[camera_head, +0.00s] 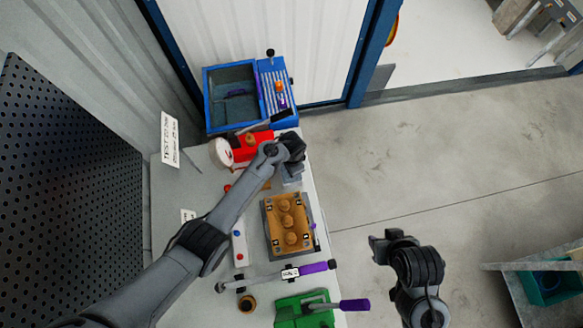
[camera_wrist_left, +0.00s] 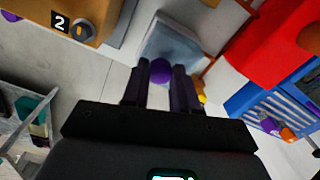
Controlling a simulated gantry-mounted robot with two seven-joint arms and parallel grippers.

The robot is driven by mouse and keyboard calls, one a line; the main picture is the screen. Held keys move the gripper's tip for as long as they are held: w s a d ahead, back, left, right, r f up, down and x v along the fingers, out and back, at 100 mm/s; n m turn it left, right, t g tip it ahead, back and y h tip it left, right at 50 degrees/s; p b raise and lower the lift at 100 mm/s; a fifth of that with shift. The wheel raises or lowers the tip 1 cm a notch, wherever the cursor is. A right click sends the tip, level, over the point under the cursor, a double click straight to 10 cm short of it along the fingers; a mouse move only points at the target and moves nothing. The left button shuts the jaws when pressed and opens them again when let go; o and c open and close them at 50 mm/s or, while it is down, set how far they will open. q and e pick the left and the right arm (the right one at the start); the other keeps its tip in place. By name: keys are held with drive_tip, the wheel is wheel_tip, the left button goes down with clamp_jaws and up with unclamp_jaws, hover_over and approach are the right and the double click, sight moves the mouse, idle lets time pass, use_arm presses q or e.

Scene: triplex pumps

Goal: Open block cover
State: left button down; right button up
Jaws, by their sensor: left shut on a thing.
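A tan pump block (camera_head: 270,204) with round domes and numbered corner bolts sits in a dark frame on the bench. Its corner, with a bolt beside label 2, shows in the left wrist view (camera_wrist_left: 95,12). My left gripper (camera_wrist_left: 160,85) is shut on a purple knob (camera_wrist_left: 160,70). A grey block-like part (camera_wrist_left: 175,45) lies just beyond the knob; I cannot tell whether they are joined. In the head view the left hand hides the knob, and the grey part (camera_head: 291,180) shows below the hand. My right gripper (camera_head: 376,246) hangs over the floor, its jaw opening unclear.
A red pump with a white round end (camera_head: 221,153) stands behind the left hand. A blue bin (camera_head: 207,103) is at the back. A purple-handled lever (camera_head: 313,268) and a green unit (camera_head: 290,314) are at the front. Open floor lies right of the bench.

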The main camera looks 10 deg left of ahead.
use_arm(q)
drive_tip(key=shift+w, duration=0.1)
drive_tip(key=shift+w+a+r+g+b, duration=0.1)
drive_tip(key=shift+w+a+g+b, duration=0.1)
drive_tip(key=shift+w+g+b, duration=0.3)
drive_tip(key=w+g+b, duration=0.1)
drive_tip(key=g+b, duration=0.1)
drive_tip(key=b, duration=0.3)
drive_tip(key=w+a+g+h+b, duration=0.1)
drive_tip(key=w+g+b, duration=0.1)
drive_tip(key=b, duration=0.3)
drive_tip(key=shift+w+a+r+h+b, duration=0.1)
drive_tip(key=shift+r+h+b, duration=0.1)
drive_tip(key=shift+h+b, duration=0.15)
drive_tip(key=shift+w+r+b, duration=0.15)
drive_tip(key=shift+r+b, duration=0.05)
drive_tip(key=shift+b, duration=0.45)
drive_tip(key=shift+r, duration=0.2)
drive_tip(key=c, duration=0.9)
unclamp_jaws()
drive_tip(key=shift+o, duration=0.2)
drive_tip(key=shift+r, duration=0.2)
